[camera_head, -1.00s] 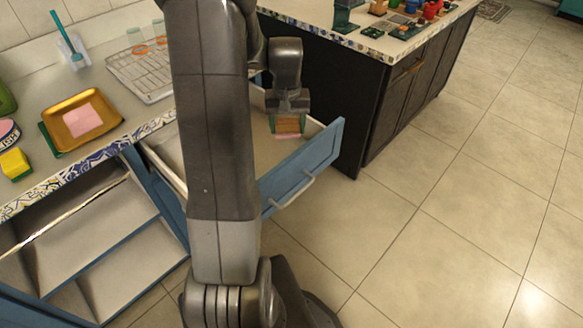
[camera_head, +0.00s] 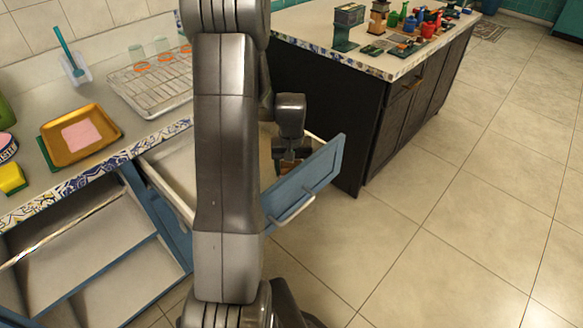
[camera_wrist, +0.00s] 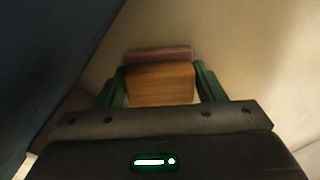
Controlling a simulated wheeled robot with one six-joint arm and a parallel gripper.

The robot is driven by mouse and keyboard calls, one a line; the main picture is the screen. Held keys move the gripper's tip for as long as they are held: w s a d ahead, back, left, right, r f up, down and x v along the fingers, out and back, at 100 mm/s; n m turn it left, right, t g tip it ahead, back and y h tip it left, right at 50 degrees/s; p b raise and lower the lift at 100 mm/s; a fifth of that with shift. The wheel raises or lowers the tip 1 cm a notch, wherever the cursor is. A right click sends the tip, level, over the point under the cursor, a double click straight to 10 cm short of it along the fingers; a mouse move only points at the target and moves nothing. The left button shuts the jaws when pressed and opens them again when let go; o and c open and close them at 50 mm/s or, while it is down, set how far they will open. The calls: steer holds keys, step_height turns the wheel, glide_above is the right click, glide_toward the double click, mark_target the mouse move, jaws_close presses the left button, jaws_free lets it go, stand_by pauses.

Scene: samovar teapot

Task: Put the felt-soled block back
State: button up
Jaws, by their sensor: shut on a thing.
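The felt-soled block (camera_wrist: 160,85) is a brown wooden block with a pinkish layer along its far edge, seen in the wrist view. My gripper (camera_wrist: 160,88) has its green fingers shut on the block's two sides. In the head view my gripper (camera_head: 290,165) is down inside the open blue-fronted drawer (camera_head: 308,178), close behind its front panel. There the block (camera_head: 287,167) shows only as a small brown patch, mostly hidden. In the wrist view the block is close to a pale surface; I cannot tell whether it touches it.
The counter on the left holds a gold tray (camera_head: 53,154) with a pink cloth, a yellow sponge (camera_head: 11,178) and a wire rack (camera_head: 150,84). A dark island (camera_head: 320,100) with several small items stands behind the drawer. The floor at right is clear.

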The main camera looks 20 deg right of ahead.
mark_target(292, 165)
steer(key=shift+f, duration=0.15)
steer(key=o, duration=1)
steer(key=shift+c, duration=0.2)
step_height(292, 165, up, 12)
steer(key=p, duration=0.1)
steer(key=shift+r+p, duration=0.2)
steer(key=shift+p, duration=0.1)
